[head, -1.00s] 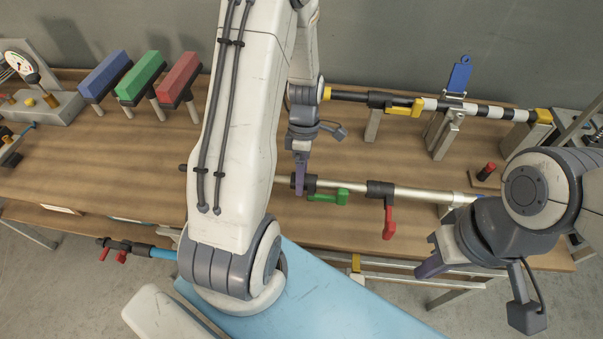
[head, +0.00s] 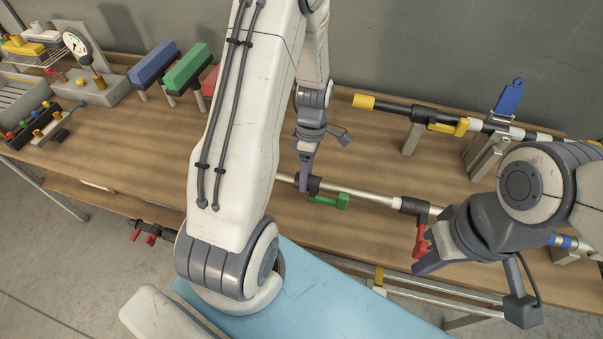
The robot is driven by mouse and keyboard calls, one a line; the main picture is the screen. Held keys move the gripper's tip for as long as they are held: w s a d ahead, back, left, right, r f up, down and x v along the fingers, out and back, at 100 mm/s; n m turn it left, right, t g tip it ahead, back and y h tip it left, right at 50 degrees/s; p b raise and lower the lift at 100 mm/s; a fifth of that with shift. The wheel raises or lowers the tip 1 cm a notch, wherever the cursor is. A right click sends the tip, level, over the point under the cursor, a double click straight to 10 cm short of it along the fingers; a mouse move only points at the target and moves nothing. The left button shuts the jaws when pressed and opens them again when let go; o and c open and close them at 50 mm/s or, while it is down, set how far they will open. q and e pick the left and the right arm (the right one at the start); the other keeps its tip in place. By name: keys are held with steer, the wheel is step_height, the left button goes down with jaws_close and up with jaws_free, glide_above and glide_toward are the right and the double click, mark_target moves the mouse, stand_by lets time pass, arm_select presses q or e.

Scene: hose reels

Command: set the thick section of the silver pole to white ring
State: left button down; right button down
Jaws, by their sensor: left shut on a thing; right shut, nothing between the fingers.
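The silver pole (head: 365,193) lies along the front of the bench, its left end hidden behind my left arm. It carries a black collar with a green lever (head: 328,200) and another with a red lever (head: 421,241). My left gripper (head: 305,185) points down and is shut on the black collar at the green lever. My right gripper (head: 428,264) is shut and empty, close by the red lever; I cannot tell whether they touch. A blue ring (head: 563,241) shows on the pole at the right. I cannot clearly make out a white ring; my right arm covers part of the pole.
A black-and-white pole (head: 395,108) with a yellow clamp lies behind on stands, near a blue upright tag (head: 510,97). Blue (head: 153,64) and green (head: 188,68) blocks and a gauge (head: 76,43) stand at the left. Bare bench (head: 130,140) lies left of my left arm.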

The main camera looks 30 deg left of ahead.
arm_select(q)
steer(key=shift+c, duration=1.4)
jaws_free()
steer(key=b+v, duration=0.1)
steer(key=v, duration=0.9)
steer(key=shift+r, duration=0.25)
steer(key=shift+w, duration=0.1)
